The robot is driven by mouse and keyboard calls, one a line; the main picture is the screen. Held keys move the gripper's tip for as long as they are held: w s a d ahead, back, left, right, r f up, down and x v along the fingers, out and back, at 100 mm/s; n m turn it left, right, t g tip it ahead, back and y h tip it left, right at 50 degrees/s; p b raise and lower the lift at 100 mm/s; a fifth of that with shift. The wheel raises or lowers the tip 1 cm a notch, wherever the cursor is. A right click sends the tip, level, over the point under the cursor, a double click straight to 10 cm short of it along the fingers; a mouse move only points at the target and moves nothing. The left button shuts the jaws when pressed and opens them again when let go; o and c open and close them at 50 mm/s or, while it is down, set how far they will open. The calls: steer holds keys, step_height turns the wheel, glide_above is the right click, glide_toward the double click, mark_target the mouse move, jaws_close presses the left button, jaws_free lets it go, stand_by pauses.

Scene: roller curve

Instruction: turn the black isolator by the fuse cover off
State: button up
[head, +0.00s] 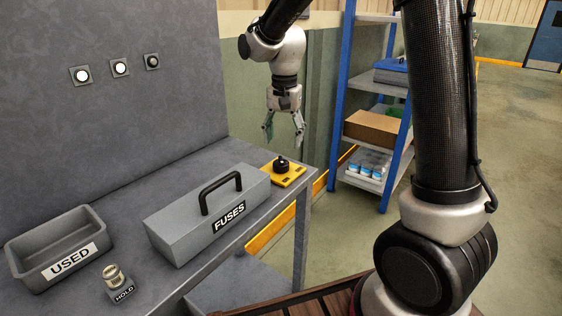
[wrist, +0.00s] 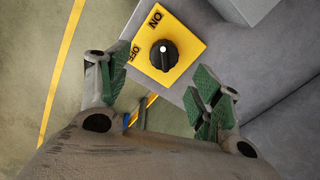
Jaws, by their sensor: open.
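The black isolator is a round knob on a yellow plate at the far right corner of the bench in the head view (head: 282,163). In the wrist view the black knob (wrist: 164,55) sits on its yellow plate (wrist: 188,42), printed ON and OFF. Its white mark points roughly towards ON. The fuse cover (head: 180,219) is a grey box marked FUSES with a black handle, standing just left of the isolator. My gripper (head: 283,136) is open and empty, pointing down above the isolator and apart from it. Its fingers (wrist: 160,92) also show in the wrist view.
A grey USED tray (head: 31,276) and a HOLD block (head: 120,292) with a fuse-like cylinder stand at the bench's left. Three round fittings (head: 119,68) are on the grey panel behind. A blue shelf rack (head: 340,95) stands beyond the bench. Space above the isolator is free.

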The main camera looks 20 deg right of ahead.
mark_target(281, 159)
steer(key=f, duration=0.8)
steer(key=shift+w+a+f, duration=0.25)
steer(key=shift+w+f, duration=0.05)
steer(key=shift+w, duration=0.1)
steer(key=c, duration=1)
